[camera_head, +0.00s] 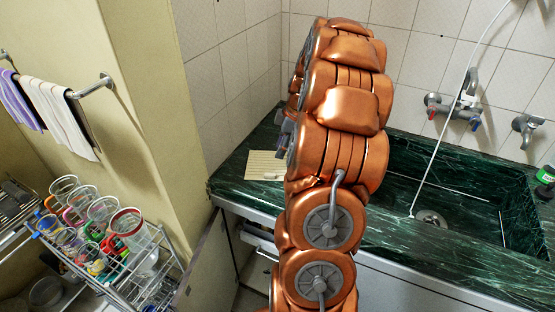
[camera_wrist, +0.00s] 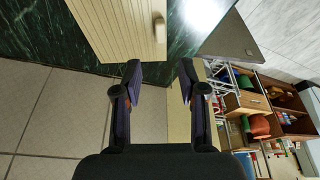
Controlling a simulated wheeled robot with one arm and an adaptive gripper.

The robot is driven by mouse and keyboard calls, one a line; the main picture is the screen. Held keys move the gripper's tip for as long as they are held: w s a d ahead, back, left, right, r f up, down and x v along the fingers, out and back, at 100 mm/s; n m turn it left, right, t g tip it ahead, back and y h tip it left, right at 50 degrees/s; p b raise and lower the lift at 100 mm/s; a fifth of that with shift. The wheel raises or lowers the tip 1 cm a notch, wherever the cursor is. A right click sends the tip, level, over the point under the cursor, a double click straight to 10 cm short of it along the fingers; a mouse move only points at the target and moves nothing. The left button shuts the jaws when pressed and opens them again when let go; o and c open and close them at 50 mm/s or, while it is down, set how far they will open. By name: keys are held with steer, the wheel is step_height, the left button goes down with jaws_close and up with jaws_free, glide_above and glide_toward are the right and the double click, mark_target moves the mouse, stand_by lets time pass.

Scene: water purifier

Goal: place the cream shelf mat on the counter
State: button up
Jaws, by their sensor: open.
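The cream shelf mat (camera_head: 265,165), ribbed and flat, lies on the dark green marble counter (camera_head: 232,168) at its left end, near the tiled back wall. My arm hides part of its right side. In the wrist view the mat (camera_wrist: 112,25) fills the upper middle, with the green marble (camera_wrist: 40,40) around it. My gripper (camera_wrist: 161,72) is open, with nothing between its fingers. Its left fingertip shows right at the mat's near edge; I cannot tell whether they touch. In the head view my arm mostly hides the gripper.
A green sink basin (camera_head: 450,195) with a drain and a white hose lies right of my arm, under wall taps (camera_head: 455,110). A wire rack (camera_head: 130,265) with cups stands at lower left. A towel bar (camera_head: 90,88) juts from the left wall. An open cabinet door (camera_head: 205,262) is below the counter.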

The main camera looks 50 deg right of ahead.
steer(key=s+a+r+m+g, duration=0.1)
steer(key=s+a+r, duration=0.15)
steer(key=a, duration=0.85)
steer(key=s+a+r+m+g, duration=0.1)
steer(key=a+r, duration=0.3)
steer(key=a, duration=0.8)
steer(key=s+a+m+g+h, duration=0.1)
steer(key=s+a+m, duration=0.2)
steer(key=s+a, duration=0.3)
steer(key=s+a+f+m+g+h, duration=0.1)
steer(key=s+a+m, duration=0.1)
steer(key=s+a, duration=0.5)
steer(key=s, duration=0.6)
steer(key=shift+s+f+m, duration=0.2)
steer(key=shift+s+m, duration=0.2)
steer(key=shift+d, duration=0.15)
